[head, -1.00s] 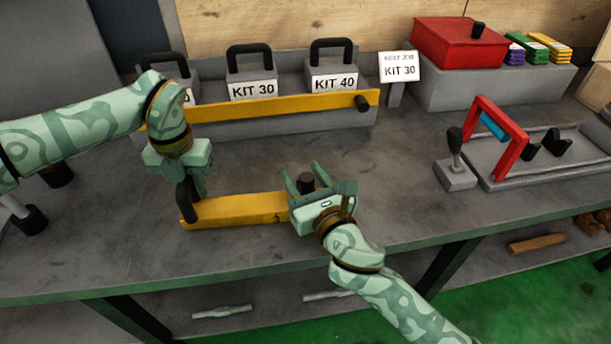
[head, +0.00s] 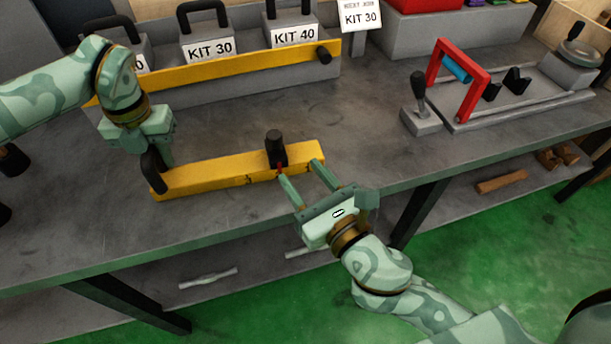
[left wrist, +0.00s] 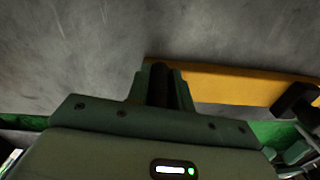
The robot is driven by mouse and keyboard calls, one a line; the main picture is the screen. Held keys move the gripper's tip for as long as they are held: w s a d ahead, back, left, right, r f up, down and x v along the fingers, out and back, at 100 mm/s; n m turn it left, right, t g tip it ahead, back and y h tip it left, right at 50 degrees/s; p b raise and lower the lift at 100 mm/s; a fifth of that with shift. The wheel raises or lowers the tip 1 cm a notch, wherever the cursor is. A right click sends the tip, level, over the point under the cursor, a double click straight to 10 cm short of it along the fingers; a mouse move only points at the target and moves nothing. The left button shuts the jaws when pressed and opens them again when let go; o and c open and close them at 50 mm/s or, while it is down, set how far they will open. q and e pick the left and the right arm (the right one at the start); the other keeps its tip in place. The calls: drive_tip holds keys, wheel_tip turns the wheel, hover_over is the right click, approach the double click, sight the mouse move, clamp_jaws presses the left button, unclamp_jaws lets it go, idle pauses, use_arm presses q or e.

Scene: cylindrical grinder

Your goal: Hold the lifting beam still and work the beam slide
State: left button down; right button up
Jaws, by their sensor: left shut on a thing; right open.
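The yellow lifting beam (head: 215,172) lies along the front of the grey bench. A black upright handle (head: 153,173) stands at its left end. My left gripper (head: 160,160) is shut on that handle; in the left wrist view its jaws (left wrist: 165,85) close around the dark grip. The beam slide (head: 277,148), a black block with a knob and a red mark at its base, sits right of the beam's middle. My right gripper (head: 303,175) is open at the beam's front edge, just right of and in front of the slide, with nothing between its fingers.
A fixture with a red frame (head: 462,80) and a black lever (head: 420,100) stands at right. Bench between is clear.

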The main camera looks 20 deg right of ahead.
use_arm(q)
drive_tip(key=c, duration=1.1)
unclamp_jaws()
drive_tip(key=shift+c, duration=0.2)
wheel_tip(320, 180, up, 12)
drive_tip(key=shift+f, duration=0.15)
